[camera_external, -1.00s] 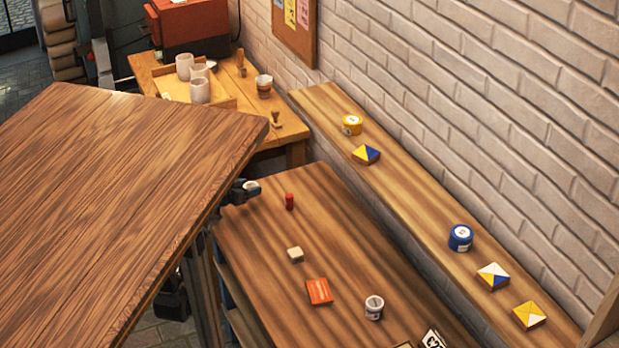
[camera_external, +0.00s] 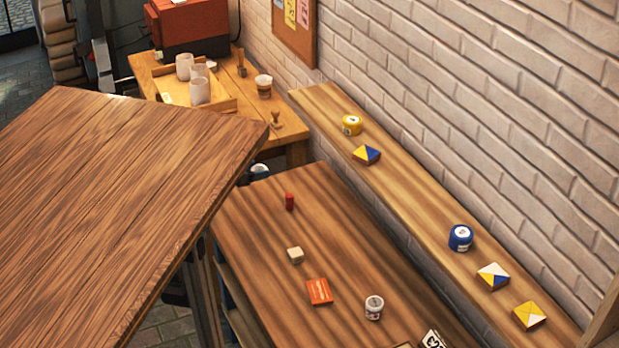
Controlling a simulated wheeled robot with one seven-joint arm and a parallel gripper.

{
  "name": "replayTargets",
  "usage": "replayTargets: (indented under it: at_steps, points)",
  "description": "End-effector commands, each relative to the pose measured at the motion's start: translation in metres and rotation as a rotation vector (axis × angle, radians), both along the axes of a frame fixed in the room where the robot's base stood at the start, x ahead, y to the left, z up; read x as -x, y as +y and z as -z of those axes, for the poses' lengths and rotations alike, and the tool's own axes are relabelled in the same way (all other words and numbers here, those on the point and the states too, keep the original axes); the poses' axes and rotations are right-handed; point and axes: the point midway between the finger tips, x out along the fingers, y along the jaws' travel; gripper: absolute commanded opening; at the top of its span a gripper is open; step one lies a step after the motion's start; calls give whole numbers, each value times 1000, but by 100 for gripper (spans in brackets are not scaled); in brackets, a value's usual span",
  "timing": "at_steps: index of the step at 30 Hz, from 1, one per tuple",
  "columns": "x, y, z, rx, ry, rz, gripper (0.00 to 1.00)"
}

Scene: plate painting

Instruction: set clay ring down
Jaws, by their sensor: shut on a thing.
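I cannot make out the clay ring in this view. A small dark and pale part of my arm shows past the right edge of the large wooden tabletop (camera_external: 120,190), by the far left corner of the lower table (camera_external: 310,230). The big tabletop hides the rest of my arm. My gripper's fingers do not show, and anything between them is hidden.
The lower table holds a red cylinder (camera_external: 290,202), a pale block (camera_external: 295,255), an orange tile (camera_external: 319,292) and a white jar (camera_external: 374,307). A wall shelf (camera_external: 410,195) carries a yellow jar (camera_external: 352,125), a blue jar (camera_external: 460,238) and patterned tiles. White cups (camera_external: 200,90) stand behind.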

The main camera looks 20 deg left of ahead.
Motion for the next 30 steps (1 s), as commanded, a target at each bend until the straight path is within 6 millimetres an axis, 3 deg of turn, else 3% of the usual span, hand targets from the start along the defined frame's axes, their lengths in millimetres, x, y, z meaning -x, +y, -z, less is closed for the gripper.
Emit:
replayTargets:
  at_steps: [7,14,21,30]
  points:
    - [-28,-17,18,0,-2,253,32]
    - [-42,-19,18,-4,-3,602,32]
    - [-39,6,1,-4,-2,923,32]
    - [-29,41,-21,-2,0,1148,32]
